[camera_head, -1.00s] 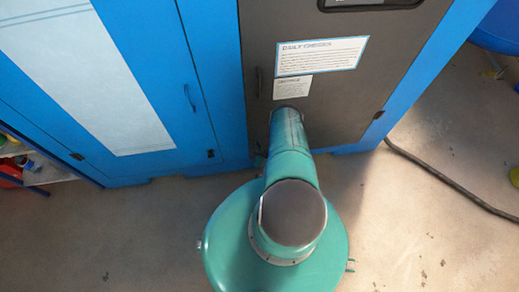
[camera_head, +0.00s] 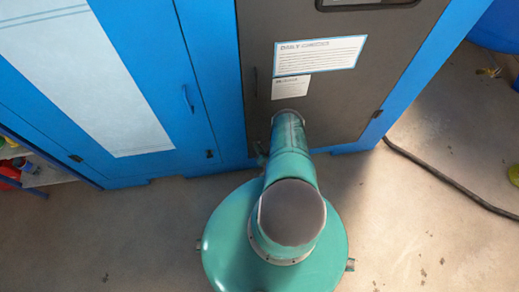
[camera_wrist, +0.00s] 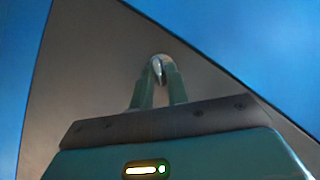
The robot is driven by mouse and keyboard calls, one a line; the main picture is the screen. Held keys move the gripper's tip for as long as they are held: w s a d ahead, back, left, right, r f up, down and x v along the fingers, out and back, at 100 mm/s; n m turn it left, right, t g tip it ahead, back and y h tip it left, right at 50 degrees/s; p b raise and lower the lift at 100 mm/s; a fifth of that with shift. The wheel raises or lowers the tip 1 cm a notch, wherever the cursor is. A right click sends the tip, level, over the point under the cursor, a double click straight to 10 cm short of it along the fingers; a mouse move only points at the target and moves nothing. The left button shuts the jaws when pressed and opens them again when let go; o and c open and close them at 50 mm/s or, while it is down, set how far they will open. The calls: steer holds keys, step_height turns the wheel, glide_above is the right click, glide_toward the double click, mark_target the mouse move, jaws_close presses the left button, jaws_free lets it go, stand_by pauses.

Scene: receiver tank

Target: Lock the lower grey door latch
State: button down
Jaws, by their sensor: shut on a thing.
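The grey door (camera_head: 345,100) of the blue cabinet fills the upper middle of the head view. It also fills the middle of the wrist view (camera_wrist: 95,75). A small pale metal latch (camera_wrist: 157,67) shows on the door between the fingertips of my gripper (camera_wrist: 159,80). The green fingers are close together and shut on it. In the head view my green arm reaches to the lower left part of the door and hides the fingers and the latch. The latch's exact angle is hard to tell.
A dark vertical handle (camera_head: 255,82) is on the door's left edge, above my arm. Paper notices (camera_head: 320,55) are on the door. A black cable (camera_head: 440,175) lies on the floor at right. Shelves with items (camera_head: 30,170) stand at far left.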

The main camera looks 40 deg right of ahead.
steer(key=c, duration=1.5)
jaws_free()
steer(key=shift+c, duration=0.2)
steer(key=shift+s, duration=0.1)
steer(key=v, duration=1.3)
steer(key=shift+s, duration=0.3)
steer(key=shift+a, duration=0.1)
